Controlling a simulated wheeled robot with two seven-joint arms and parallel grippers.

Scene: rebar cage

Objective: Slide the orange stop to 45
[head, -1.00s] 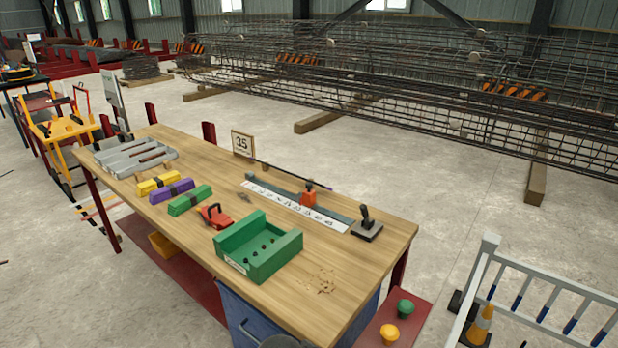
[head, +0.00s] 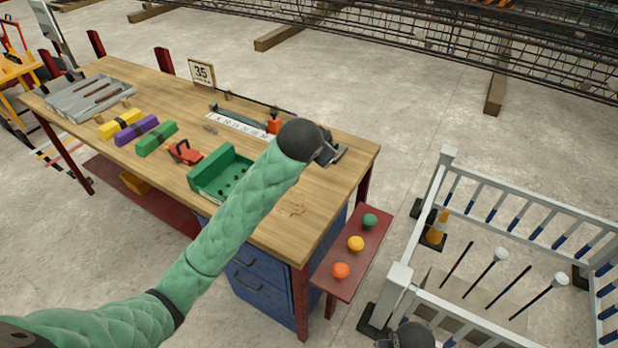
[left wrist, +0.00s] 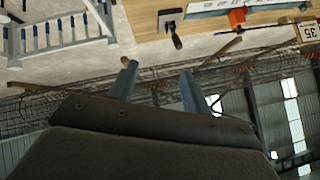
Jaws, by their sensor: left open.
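The orange stop (head: 274,122) sits on a grey-blue rail (head: 240,114) along a white printed scale (head: 232,122); the scale's marks are too small to read. The stop also shows at the top of the left wrist view (left wrist: 237,17). My left gripper (head: 330,152) is over the right end of the table, right of the stop, and partly hides the rail's end. Its fingers (left wrist: 157,82) are apart and empty. A dark part of my right arm shows at the bottom edge; its fingers cannot be made out.
A black-handled device on a plate (left wrist: 172,20) stands beside the scale's end. A green box (head: 220,175), a red clamp (head: 184,152), coloured blocks and a grey tray (head: 90,98) lie to the left. Coloured buttons (head: 356,243) and a white railing (head: 520,205) are at right.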

